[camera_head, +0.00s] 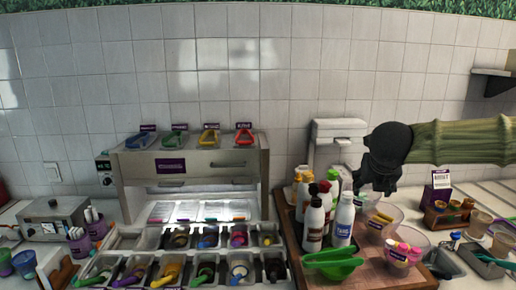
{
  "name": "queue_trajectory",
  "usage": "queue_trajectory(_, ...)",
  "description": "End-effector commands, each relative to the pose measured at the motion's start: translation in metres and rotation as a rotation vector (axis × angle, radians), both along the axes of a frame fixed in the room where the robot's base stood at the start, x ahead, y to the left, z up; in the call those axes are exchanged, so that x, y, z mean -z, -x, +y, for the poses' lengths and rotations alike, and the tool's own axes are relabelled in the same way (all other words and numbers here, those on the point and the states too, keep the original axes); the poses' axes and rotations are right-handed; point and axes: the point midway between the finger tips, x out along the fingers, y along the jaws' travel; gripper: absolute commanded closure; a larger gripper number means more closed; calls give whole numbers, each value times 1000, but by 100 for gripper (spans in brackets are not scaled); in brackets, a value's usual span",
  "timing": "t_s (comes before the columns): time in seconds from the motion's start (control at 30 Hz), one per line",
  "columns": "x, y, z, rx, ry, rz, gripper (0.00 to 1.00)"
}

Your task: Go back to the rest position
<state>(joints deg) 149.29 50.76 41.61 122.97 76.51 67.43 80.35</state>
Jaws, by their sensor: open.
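My gripper (379,184) is at the end of my arm, which reaches in from the right edge. It is dark, points downward and hangs above the bowls at the right of the wooden board. It looks empty. Its fingers are small and dark, so the gap between them is hard to make out. Just below it are a clear bowl (385,216) and bottles stand to its left, among them a white bottle (343,222) and a white bottle with a dark label (314,226).
A topping station (190,165) with several scoops stands at centre left. Small containers and a purple sign (441,181) are at right. The wall area above is clear.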

Motion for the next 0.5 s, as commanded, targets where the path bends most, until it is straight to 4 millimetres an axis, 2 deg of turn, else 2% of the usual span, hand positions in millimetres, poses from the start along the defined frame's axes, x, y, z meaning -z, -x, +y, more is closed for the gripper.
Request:
queue_trajectory(0.03,13,-1,0,-17,26,11,41)
queue_trajectory(0.17,39,-3,2,-77,98,33,41)
queue_trajectory(0.37,91,-7,11,-205,236,82,41)
queue_trajectory(0.5,145,-6,22,-347,371,133,41)
